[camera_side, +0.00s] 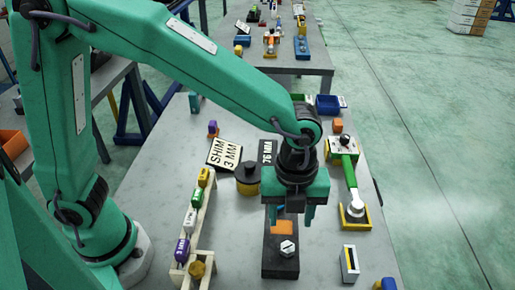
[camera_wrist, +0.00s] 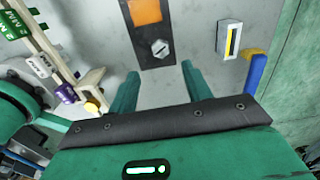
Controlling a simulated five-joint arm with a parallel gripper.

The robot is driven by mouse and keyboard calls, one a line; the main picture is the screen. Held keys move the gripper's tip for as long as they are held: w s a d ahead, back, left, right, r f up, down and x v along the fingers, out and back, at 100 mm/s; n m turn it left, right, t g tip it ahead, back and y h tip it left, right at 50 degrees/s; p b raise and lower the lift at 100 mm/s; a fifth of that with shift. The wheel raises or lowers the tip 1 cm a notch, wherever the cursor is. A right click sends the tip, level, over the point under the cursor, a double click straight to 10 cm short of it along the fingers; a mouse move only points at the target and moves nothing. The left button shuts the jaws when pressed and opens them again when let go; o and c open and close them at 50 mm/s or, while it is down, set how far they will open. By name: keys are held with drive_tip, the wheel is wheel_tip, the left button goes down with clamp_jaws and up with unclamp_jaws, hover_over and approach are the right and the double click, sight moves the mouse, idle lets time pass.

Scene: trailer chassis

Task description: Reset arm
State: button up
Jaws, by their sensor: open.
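My gripper (camera_side: 290,212) hangs fingers-down over the grey table, open, with nothing seen between its fingers. In the wrist view my gripper (camera_wrist: 158,72) shows two spread green fingers. Just in front of the fingers is a dark block (camera_side: 280,268) with an orange patch (camera_side: 282,227) and a silver hex bolt head (camera_side: 287,248). The dark block (camera_wrist: 155,32) also shows in the wrist view, beyond the fingertips and apart from them, as far as I can tell. The block's far end is partly hidden behind my gripper in the side view.
A cream rack (camera_side: 207,200) of labelled coloured pieces stands left. Right are a green lever tool (camera_side: 348,172) and a slotted grey block (camera_side: 349,265). A dark and yellow round pot (camera_side: 246,188) and a SHIM 3 MM sign (camera_side: 224,155) lie behind. Some bare tabletop shows front left.

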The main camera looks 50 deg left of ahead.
drive_tip(key=s+a+r+n+t, duration=0.1)
drive_tip(key=s+a+r+n, duration=0.1)
drive_tip(key=a+n, duration=0.6)
drive_tip(key=s+a+r+n+t, duration=0.2)
drive_tip(key=a+r+n, duration=0.3)
drive_tip(key=a+n, duration=0.3)
drive_tip(key=s+a+r+n+t, duration=0.2)
drive_tip(key=s+a+r+n, duration=0.1)
drive_tip(key=a+n, duration=0.5)
drive_tip(key=r+n, duration=0.1)
drive_tip(key=n, duration=0.1)
drive_tip(key=shift+s+a+n, duration=0.3)
drive_tip(key=shift+a, duration=0.05)
